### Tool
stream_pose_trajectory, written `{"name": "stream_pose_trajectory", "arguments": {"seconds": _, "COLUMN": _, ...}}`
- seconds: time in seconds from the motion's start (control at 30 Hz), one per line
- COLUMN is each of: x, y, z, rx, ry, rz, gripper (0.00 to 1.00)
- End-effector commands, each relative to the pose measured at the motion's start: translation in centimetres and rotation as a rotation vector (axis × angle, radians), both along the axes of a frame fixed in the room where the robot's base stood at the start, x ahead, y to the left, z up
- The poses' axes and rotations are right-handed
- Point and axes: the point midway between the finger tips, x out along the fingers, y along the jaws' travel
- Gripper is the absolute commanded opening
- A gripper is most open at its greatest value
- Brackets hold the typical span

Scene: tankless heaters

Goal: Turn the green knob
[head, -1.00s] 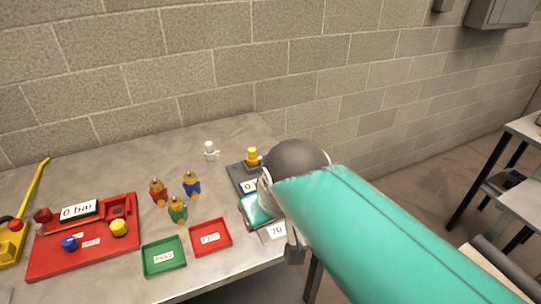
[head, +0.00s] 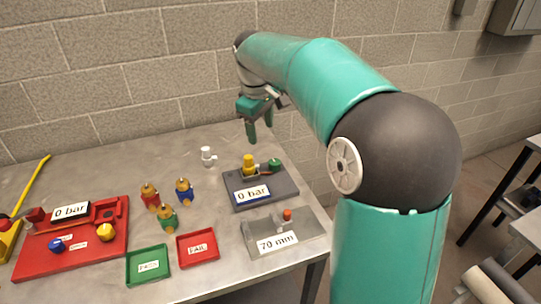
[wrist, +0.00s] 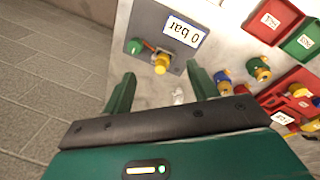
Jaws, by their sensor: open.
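The green knob (head: 274,164) sits at the back right of a dark grey test block (head: 262,190) labelled "0 bar", joined to a yellow-capped fitting (head: 249,164). In the wrist view the green knob (wrist: 135,46) is upper left of centre, beside the yellow cap (wrist: 160,64). My gripper (head: 260,138) is open and empty, its fingers pointing down above and behind the block. In the wrist view the fingertips (wrist: 160,72) are spread wide, with the knob beyond them and apart from them.
A white fitting (head: 208,156) stands left of the block. Several coloured valves (head: 168,217), green (head: 148,266) and red (head: 198,248) trays and a red test rig (head: 70,250) lie further left. The brick wall is close behind.

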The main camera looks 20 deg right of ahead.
Motion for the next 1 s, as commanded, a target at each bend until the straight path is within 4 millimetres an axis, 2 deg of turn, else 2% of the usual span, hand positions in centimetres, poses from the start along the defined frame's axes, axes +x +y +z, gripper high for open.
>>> {"name": "stream_pose_trajectory", "arguments": {"seconds": 0.03, "x": 1.4, "y": -1.0, "z": -0.8, "rx": 0.008, "ry": 0.021, "rz": 0.016, "gripper": 0.59}}
{"name": "stream_pose_trajectory", "arguments": {"seconds": 0.2, "x": 5.2, "y": -3.7, "z": -3.1, "rx": 0.04, "ry": 0.073, "rz": 0.085, "gripper": 0.59}}
{"name": "stream_pose_trajectory", "arguments": {"seconds": 0.4, "x": 8.0, "y": -6.7, "z": -5.5, "rx": 0.08, "ry": 0.113, "rz": 0.14, "gripper": 0.59}}
{"name": "stream_pose_trajectory", "arguments": {"seconds": 0.53, "x": 8.7, "y": -7.7, "z": -6.3, "rx": 0.091, "ry": 0.123, "rz": 0.156, "gripper": 0.59}}
{"name": "stream_pose_trajectory", "arguments": {"seconds": 0.73, "x": 8.7, "y": -7.9, "z": -7.8, "rx": 0.094, "ry": 0.127, "rz": 0.16, "gripper": 0.59}}
{"name": "stream_pose_trajectory", "arguments": {"seconds": 1.0, "x": 8.7, "y": -8.0, "z": -12.9, "rx": 0.094, "ry": 0.128, "rz": 0.16, "gripper": 0.59}}
